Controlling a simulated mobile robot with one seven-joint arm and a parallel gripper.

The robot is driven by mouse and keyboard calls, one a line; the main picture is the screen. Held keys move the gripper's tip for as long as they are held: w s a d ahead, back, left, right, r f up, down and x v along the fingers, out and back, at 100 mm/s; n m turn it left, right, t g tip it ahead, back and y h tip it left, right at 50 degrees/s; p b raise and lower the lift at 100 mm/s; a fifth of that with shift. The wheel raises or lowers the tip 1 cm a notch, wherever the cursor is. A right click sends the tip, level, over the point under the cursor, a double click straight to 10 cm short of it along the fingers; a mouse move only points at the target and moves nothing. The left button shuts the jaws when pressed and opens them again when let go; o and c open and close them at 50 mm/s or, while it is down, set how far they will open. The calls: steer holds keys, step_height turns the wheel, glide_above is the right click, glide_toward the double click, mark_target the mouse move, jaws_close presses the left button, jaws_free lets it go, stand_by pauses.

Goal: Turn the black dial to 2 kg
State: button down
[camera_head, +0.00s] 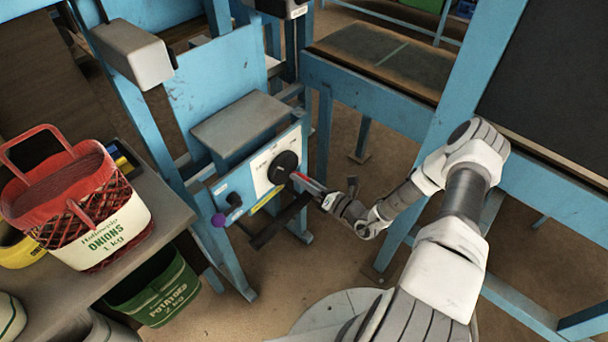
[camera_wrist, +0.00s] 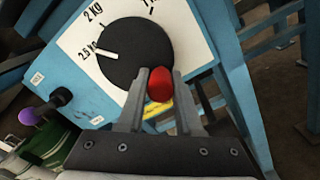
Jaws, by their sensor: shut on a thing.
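The black dial (camera_head: 283,167) sits on a white scale plate (camera_wrist: 190,45) on the front of a blue machine. In the wrist view the dial (camera_wrist: 130,48) has a white mark on its left side, pointing at the "2.5 KG" label. The "2 KG" label (camera_wrist: 94,15) lies further up and clockwise from it. My gripper (camera_head: 310,184) is at the dial's lower right in the head view. In the wrist view its fingers (camera_wrist: 159,88) are closed around a red knob (camera_wrist: 160,84) at the dial's lower edge. The fingers hide how the knob joins the dial.
A purple-tipped lever (camera_head: 219,219) sticks out left of the dial. A dark bar (camera_head: 280,222) juts out below it. A red basket with an onion sack (camera_head: 100,222) stands on the left bench, above a green potato sack (camera_head: 158,292). Blue posts stand right of my gripper.

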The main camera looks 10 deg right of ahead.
steer(key=shift+s+a+f+m+p, duration=0.1)
steer(key=shift+s+a+m+p, duration=0.05)
steer(key=shift+m, duration=0.6)
steer(key=shift+s+a+f+m+p, duration=0.1)
steer(key=shift+a+f+m, duration=0.1)
steer(key=shift+m, duration=0.6)
steer(key=shift+s+a+f+m+p, duration=0.1)
steer(key=shift+s+a+m+p, duration=0.05)
steer(key=shift+m, duration=0.6)
steer(key=c, duration=0.6)
jaws_free()
steer(key=p+v, duration=0.2)
steer(key=v, duration=1.5)
steer(key=shift+s, duration=0.2)
